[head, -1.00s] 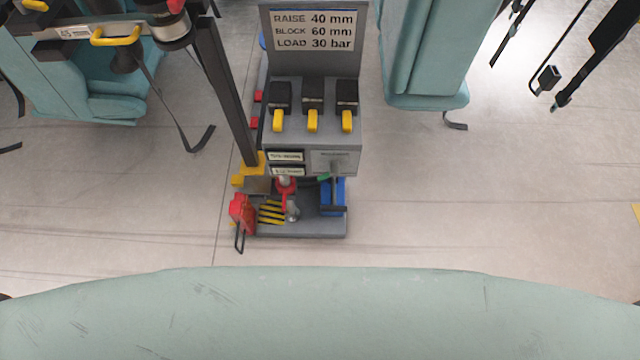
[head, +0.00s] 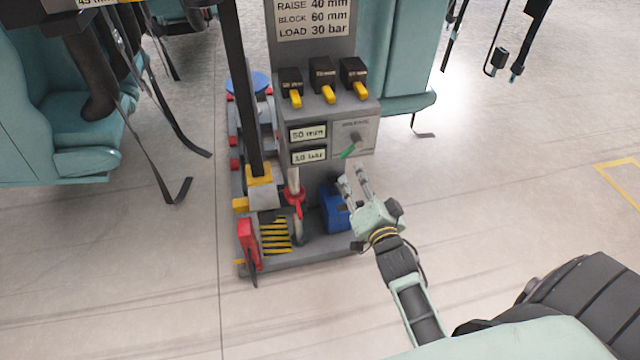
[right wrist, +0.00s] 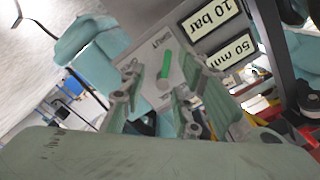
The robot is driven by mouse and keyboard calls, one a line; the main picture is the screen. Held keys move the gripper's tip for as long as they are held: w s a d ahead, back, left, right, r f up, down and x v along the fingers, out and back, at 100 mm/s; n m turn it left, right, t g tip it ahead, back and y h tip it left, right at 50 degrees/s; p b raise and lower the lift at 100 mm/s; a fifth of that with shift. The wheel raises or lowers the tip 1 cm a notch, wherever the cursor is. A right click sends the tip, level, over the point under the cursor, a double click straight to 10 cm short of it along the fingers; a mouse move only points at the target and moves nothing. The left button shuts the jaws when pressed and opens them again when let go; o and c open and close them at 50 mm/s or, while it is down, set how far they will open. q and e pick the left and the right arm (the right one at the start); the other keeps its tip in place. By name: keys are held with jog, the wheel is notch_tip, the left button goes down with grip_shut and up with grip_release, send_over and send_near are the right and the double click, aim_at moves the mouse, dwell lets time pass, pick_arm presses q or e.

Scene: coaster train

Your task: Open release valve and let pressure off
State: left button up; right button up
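A grey panel (head: 352,137) on the front of the jack unit carries a small handle or pointer with a green part (head: 349,150); its label is too small to read. In the right wrist view the green part (right wrist: 165,64) stands out from a round grey knob, beyond my fingers. My right gripper (head: 352,176) is open and empty, just below and in front of that panel, with its two fingers apart. I cannot tell whether it touches the handle. Two displays read 50 mm (head: 308,133) and 10 bar (head: 309,155). My left gripper is not in view.
Three yellow levers (head: 328,97) sit above the panel, under a sign (head: 314,18). A blue part (head: 334,207), a red fitting (head: 296,195) and a red block (head: 248,242) are low on the unit. Teal seats (head: 75,130) flank it. The floor at right is clear.

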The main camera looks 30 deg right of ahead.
aim_at(348, 155)
jog(key=x, duration=0.2)
jog(key=r+b+x, duration=0.1)
jog(key=x, duration=0.4)
jog(key=shift+w+r+b, duration=0.2)
jog(key=shift+w+b, duration=0.1)
jog(key=shift+w, duration=0.15)
grip_shut()
